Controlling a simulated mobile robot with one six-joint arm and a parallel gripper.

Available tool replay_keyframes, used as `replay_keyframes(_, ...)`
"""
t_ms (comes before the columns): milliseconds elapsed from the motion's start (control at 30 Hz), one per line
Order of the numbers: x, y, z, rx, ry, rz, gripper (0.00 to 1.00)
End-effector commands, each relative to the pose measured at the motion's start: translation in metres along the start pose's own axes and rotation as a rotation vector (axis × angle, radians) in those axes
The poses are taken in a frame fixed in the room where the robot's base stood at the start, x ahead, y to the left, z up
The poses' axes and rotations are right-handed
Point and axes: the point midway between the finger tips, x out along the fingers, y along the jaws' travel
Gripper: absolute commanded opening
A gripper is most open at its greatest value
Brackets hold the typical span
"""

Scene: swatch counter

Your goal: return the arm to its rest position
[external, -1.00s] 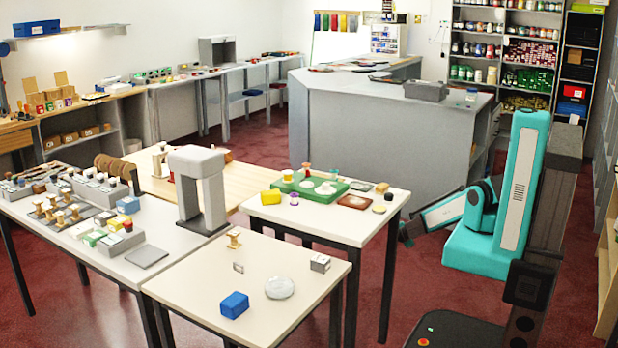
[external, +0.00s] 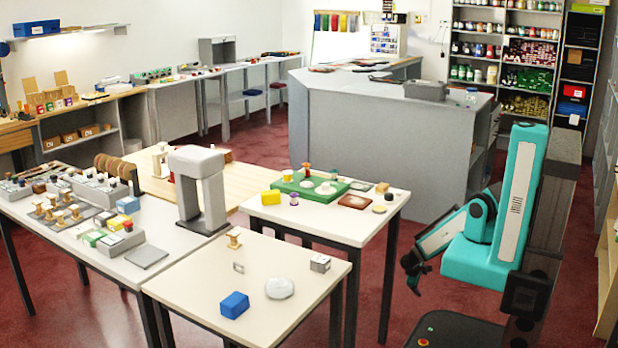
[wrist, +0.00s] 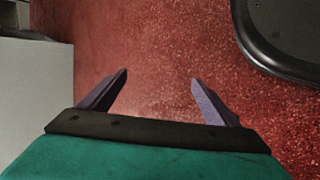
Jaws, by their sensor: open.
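My teal arm (external: 510,205) is folded close to its dark column at the right of the external view. My gripper (external: 413,279) hangs at the lower left end of the arm, to the right of the tables and above the red floor. In the wrist view my gripper (wrist: 160,80) has its two fingers spread wide apart, with only red floor between them. It is open and empty.
The small table (external: 310,287) bears a blue block (external: 234,304), a clear round dish (external: 279,288) and small stamps. Behind it, a table with a green tray (external: 285,184) stands left of my gripper. A grey counter (external: 390,150) is farther back. Red floor (external: 440,310) lies below the gripper.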

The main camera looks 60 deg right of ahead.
Motion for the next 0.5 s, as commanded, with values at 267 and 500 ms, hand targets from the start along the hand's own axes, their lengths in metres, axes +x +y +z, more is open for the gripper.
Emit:
replay_keyframes(267, -0.027, -0.066, -0.037, 0.144, 0.046, -0.129, 0.84)
replay_keyframes(500, -0.052, -0.115, -0.056, 0.246, 0.059, -0.232, 0.84)
